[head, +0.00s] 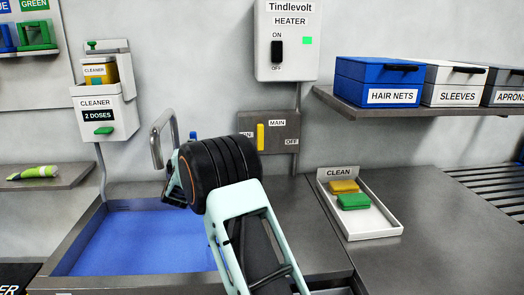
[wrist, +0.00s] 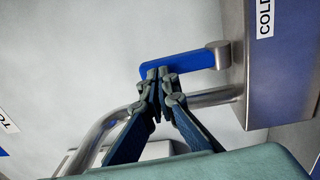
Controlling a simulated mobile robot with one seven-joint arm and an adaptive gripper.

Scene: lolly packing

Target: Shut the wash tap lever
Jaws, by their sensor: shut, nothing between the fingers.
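The blue tap lever (wrist: 195,62) shows in the wrist view, joined by a round metal pivot to a grey block labelled COLD (wrist: 262,60). A curved metal spout (wrist: 200,98) runs below it. My gripper (wrist: 157,72) is shut and empty; its fingertips are at the left end of the lever, overlapping it in the picture, and I cannot tell whether they touch it. In the head view a small blue part of the lever (head: 193,135) shows behind my arm, beside the spout (head: 158,140). My fingertips are hidden there.
A blue-bottomed basin (head: 85,245) lies below the spout. A plate with a yellow lever (head: 260,136) is right of my wrist. A cleaner dispenser (head: 105,115) hangs at left. A tray labelled CLEAN (head: 375,229) holds sponges on the right counter.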

